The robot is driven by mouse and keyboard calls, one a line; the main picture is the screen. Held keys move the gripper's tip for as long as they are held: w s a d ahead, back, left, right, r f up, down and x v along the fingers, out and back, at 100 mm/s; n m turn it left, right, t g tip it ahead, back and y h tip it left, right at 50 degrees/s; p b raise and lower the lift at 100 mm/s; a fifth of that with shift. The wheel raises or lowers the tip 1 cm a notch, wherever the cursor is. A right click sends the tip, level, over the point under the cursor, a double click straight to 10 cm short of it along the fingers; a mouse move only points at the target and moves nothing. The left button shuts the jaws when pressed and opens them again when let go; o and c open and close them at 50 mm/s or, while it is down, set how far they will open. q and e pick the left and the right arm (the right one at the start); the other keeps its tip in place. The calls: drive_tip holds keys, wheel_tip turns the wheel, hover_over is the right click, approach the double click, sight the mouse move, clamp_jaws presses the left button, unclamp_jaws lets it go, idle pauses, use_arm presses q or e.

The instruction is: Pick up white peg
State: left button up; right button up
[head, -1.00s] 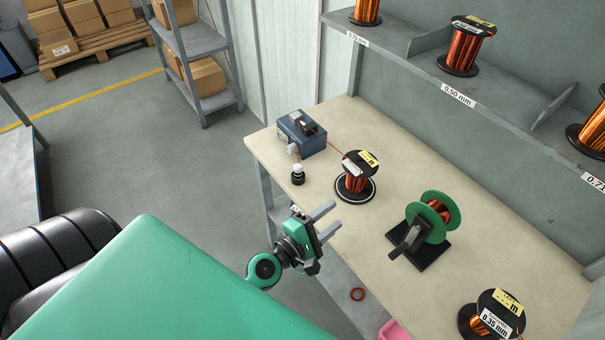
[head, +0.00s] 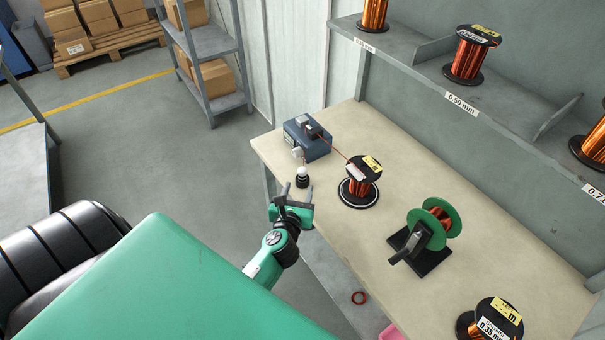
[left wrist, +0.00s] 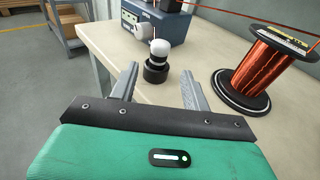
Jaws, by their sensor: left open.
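The white peg (head: 302,171) stands upright in a small round black holder (head: 302,182) near the left end of the table's front edge. In the left wrist view, the peg's rounded white top (left wrist: 159,49) shows above the black holder (left wrist: 156,72); its lower part is hidden in the holder. My left gripper (head: 298,189) is open and empty, its fingers pointing toward the peg. In the left wrist view, the peg lies beyond and between the two fingertips (left wrist: 160,75), apart from them. My right gripper is not in view.
A blue box (head: 309,140) stands just behind the peg, with a copper wire running to a spool (head: 361,182) at its right. A green winding stand (head: 428,232) and another spool (head: 490,322) sit farther right. The table (head: 330,225) is bare between them.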

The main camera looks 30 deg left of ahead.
sight(302, 178)
use_arm(q)
drive_tip(key=shift+p+x, duration=0.45)
drive_tip(key=shift+x, duration=3.35)
clamp_jaws()
